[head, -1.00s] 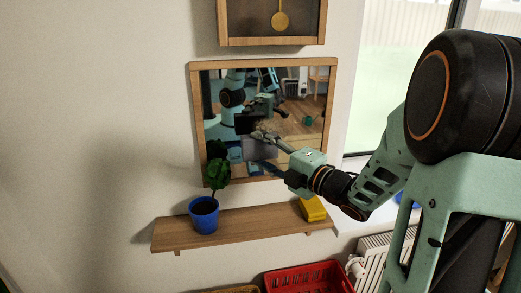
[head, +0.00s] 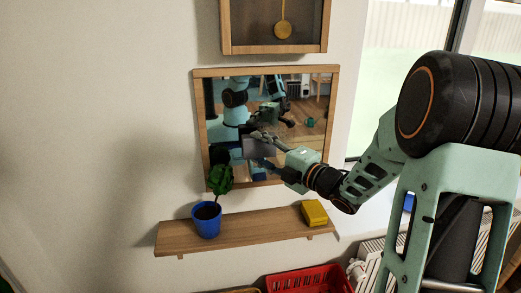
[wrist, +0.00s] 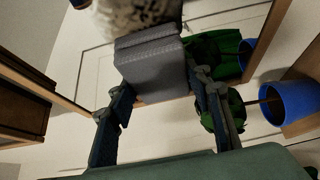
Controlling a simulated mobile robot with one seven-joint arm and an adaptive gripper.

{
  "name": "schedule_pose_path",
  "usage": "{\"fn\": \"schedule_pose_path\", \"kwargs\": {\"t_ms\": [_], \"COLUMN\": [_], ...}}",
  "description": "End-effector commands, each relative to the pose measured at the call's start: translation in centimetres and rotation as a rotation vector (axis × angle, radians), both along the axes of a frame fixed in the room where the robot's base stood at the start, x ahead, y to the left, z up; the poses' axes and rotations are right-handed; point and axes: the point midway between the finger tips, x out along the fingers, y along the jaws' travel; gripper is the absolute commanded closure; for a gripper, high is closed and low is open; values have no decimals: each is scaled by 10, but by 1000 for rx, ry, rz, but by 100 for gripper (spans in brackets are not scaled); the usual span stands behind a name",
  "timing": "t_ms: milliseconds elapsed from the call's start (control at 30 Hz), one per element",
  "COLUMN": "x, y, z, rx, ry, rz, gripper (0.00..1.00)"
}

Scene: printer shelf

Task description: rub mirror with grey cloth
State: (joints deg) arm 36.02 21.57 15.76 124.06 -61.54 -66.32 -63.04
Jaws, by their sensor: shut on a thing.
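The mirror (head: 312,98) hangs on the wall in a wooden frame, and it reflects my arm and the room. My gripper (head: 268,142) is in front of its lower middle part. It is shut on the grey cloth (head: 258,147), a folded, flat-looking block. In the wrist view the grey cloth (wrist: 152,68) sits between the two fingers of my gripper (wrist: 160,90). The cloth is at or very close to the glass; I cannot tell whether it touches.
A wooden shelf (head: 250,232) below the mirror holds a blue plant pot (head: 206,221), its plant overlapping the frame's lower left, and a yellow object (head: 314,212). A pendulum clock (head: 274,48) hangs above. A red basket (head: 308,280) is below, with a window at right.

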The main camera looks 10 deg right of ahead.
Motion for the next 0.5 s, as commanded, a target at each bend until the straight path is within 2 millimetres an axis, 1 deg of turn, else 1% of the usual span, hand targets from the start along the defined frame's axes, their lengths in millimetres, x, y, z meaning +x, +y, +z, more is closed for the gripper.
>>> {"fn": "schedule_pose_path", "kwargs": {"t_ms": [500], "x": [7], "y": [0], "z": [0], "rx": [0], "ry": [-1], "rz": [1], "gripper": [74]}}
